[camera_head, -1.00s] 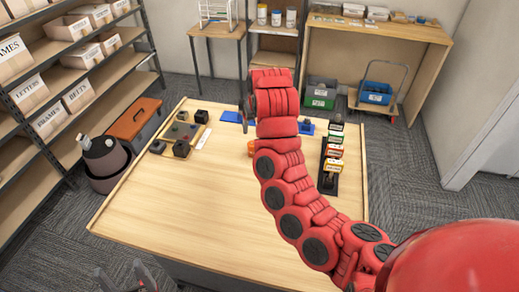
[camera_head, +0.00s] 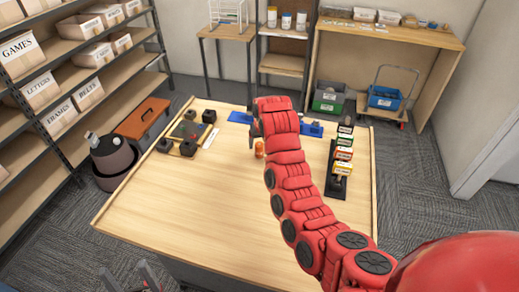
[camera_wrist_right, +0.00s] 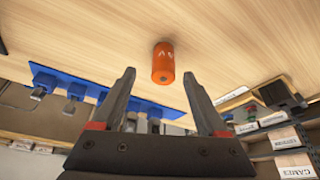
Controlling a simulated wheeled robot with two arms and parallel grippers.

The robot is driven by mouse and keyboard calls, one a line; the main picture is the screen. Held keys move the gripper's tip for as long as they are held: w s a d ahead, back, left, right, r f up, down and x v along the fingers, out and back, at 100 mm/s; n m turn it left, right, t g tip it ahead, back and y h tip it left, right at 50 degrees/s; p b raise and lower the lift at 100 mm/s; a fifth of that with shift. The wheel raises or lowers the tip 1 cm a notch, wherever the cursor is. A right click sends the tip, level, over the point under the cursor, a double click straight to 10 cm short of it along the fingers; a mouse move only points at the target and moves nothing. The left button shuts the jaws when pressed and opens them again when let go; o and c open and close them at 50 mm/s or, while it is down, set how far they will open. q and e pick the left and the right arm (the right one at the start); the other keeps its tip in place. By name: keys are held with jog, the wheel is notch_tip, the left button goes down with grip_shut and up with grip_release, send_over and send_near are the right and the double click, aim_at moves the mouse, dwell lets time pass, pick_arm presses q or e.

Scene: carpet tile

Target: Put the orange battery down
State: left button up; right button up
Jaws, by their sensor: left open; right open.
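The orange battery (camera_head: 259,147) stands on the wooden table (camera_head: 220,210), around the middle of its back part. In the right wrist view the battery (camera_wrist_right: 163,62) is upright on the bare wood, with clear wood showing between it and both fingers. My right gripper (camera_wrist_right: 160,76) is open and empty, its fingertips apart on either side of the battery's line. In the head view my right gripper (camera_head: 252,130) is just behind the battery, mostly hidden by my red arm. My left gripper (camera_head: 130,278) is open and empty at the bottom left edge, far from the battery.
A blue holder (camera_head: 311,129) stands at the table's back. A black rack (camera_head: 336,180) with several coloured boxes is on the right. A tray with black blocks (camera_head: 188,130) is back left. The table's front and middle are clear.

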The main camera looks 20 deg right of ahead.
aim_at(260, 146)
jog(key=shift+a+f+p, duration=0.1)
jog(key=shift+f+p, duration=0.15)
jog(key=shift+p, duration=0.15)
jog(key=p+x, duration=0.1)
jog(key=x, duration=0.2)
jog(key=shift+a+f+p, duration=0.15)
jog(key=shift+a+p, duration=0.05)
jog(key=shift+p, duration=0.2)
jog(key=shift+w+f, duration=0.25)
jog(key=shift+f, duration=0.4)
grip_shut()
